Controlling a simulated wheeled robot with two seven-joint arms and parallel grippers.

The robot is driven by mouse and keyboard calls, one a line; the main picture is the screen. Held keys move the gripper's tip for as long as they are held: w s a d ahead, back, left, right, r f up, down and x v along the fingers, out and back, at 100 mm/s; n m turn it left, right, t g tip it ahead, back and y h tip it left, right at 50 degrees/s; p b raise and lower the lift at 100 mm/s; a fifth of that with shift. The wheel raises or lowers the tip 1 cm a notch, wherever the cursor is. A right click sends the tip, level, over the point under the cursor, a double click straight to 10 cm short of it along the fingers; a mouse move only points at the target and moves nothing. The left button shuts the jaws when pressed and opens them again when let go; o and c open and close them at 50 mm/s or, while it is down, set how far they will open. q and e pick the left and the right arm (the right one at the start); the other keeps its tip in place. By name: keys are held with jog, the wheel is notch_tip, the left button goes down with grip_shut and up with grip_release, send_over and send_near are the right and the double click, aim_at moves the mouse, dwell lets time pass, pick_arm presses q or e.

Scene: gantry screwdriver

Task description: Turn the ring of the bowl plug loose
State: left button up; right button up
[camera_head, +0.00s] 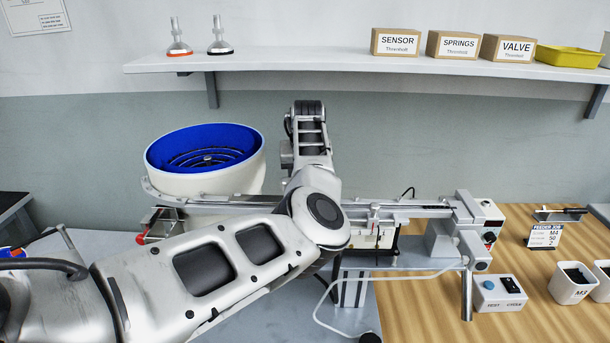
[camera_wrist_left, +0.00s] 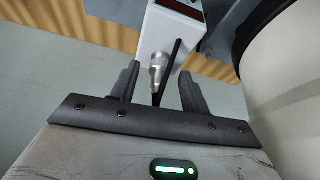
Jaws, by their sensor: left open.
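The bowl plug's metal ring (camera_wrist_left: 158,62) shows in the left wrist view. It sits on a white box (camera_wrist_left: 170,30), with a dark cable (camera_wrist_left: 172,68) beside it. My left gripper (camera_wrist_left: 159,73) is open, its two dark fingers on either side of the plug in the picture. Gaps show between the ring and both fingers; I cannot tell how deep the plug sits between them. In the head view the feeder bowl (camera_head: 206,183) is white with a blue inside, left of my raised left arm. The plug and the left gripper are hidden there. My right gripper is not in view.
A linear rail (camera_head: 410,208) runs right from the bowl to a metal head (camera_head: 459,230). A control box (camera_head: 498,293) and small bins (camera_head: 573,283) stand on the wooden table (camera_head: 430,320). A shelf (camera_head: 350,62) with boxes crosses the wall above.

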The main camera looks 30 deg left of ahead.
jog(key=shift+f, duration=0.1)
pick_arm(q)
grip_shut()
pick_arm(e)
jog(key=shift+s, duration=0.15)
